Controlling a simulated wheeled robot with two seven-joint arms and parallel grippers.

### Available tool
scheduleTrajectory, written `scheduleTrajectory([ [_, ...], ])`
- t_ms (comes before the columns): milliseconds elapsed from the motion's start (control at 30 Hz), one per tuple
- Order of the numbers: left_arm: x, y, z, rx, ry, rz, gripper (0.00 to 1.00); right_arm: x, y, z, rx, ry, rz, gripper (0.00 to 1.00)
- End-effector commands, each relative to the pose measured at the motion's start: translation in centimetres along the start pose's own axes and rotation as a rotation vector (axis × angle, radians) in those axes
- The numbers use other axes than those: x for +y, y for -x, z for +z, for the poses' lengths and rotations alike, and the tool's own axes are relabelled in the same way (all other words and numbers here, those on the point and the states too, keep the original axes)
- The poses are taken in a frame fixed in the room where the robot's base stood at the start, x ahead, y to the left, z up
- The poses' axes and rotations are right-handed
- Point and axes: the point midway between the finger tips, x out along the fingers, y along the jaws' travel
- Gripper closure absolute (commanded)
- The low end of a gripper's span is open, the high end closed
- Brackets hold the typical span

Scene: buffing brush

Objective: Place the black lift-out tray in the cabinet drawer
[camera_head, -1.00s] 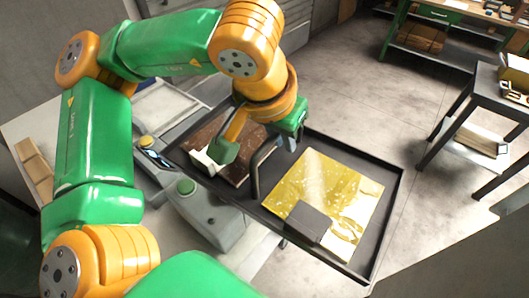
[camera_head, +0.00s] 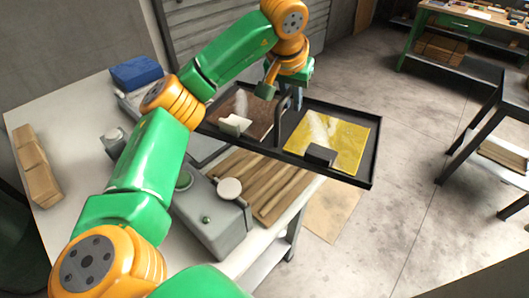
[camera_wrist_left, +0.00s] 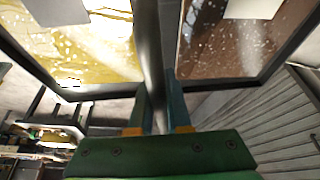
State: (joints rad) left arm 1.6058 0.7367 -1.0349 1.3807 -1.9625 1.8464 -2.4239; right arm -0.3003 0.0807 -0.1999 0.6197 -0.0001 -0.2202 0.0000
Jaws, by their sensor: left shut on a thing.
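The black lift-out tray (camera_head: 352,180) is held up in the air, beyond the front right part of the white bench. It carries a brown speckled sheet with a white block and a yellow speckled sheet with a dark block. My left gripper (camera_head: 284,96) is shut on the tray's central handle, near the far side. In the left wrist view the fingers (camera_wrist_left: 158,115) close on the dark handle bar (camera_wrist_left: 150,60). A grey slatted cabinet front (camera_head: 225,25) stands behind my left arm; I cannot tell whether a drawer there is open. My right gripper is out of view.
The white bench (camera_head: 60,110) carries a grey machine (camera_head: 208,215), wooden boards (camera_head: 262,185), a blue box (camera_head: 135,72) and tan blocks (camera_head: 38,170). A dark table (camera_head: 490,85) and a green workbench (camera_head: 460,25) stand right.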

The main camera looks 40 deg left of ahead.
Motion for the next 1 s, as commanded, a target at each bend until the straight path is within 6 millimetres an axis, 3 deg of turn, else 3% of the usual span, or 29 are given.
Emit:
scheduleTrajectory([
  [33,-0.9,-2.2,0.4,-0.005,0.022,-0.007,1.00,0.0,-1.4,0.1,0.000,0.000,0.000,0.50],
  [100,-2.3,-4.0,0.5,-0.003,0.046,-0.019,1.00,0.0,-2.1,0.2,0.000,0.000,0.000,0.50],
  [300,-4.5,-6.8,0.9,0.000,0.087,-0.037,1.00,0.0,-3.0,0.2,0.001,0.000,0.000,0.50],
  [800,-4.7,-15.5,4.5,-0.001,0.091,-0.040,1.00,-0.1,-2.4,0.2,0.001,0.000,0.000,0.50],
  [1000,-4.7,-16.2,4.7,0.004,0.091,-0.039,1.00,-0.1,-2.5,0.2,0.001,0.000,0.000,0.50],
])
